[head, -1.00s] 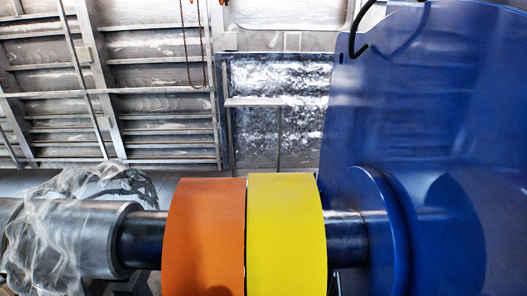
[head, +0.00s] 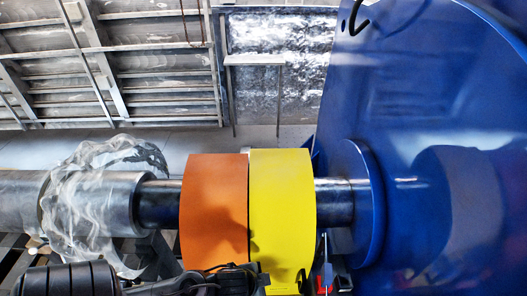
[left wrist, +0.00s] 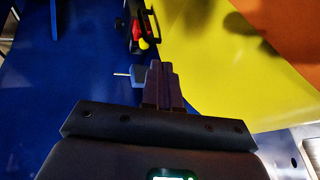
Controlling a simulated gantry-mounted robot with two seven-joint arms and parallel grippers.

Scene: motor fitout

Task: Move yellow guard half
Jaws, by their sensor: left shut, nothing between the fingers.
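The yellow guard half (head: 283,200) is a curved band around the shaft, beside the matching orange half (head: 214,205), with a thin dark seam between them. My left gripper (head: 262,279) is at the lower edge of the head view, in front of the lower part of the guard. In the left wrist view its fingers (left wrist: 162,75) are together and empty. The yellow surface (left wrist: 215,60) lies just to their right there, with orange (left wrist: 290,25) beyond. Whether the fingers touch the guard I cannot tell. My right gripper is not in view.
A large blue housing (head: 420,120) stands to the right. A steel shaft (head: 333,203) runs into it. A clear wavy ring (head: 95,205) surrounds the metal cylinder at left. A small red-and-black item (head: 325,278) shows at the bottom, right of the guard.

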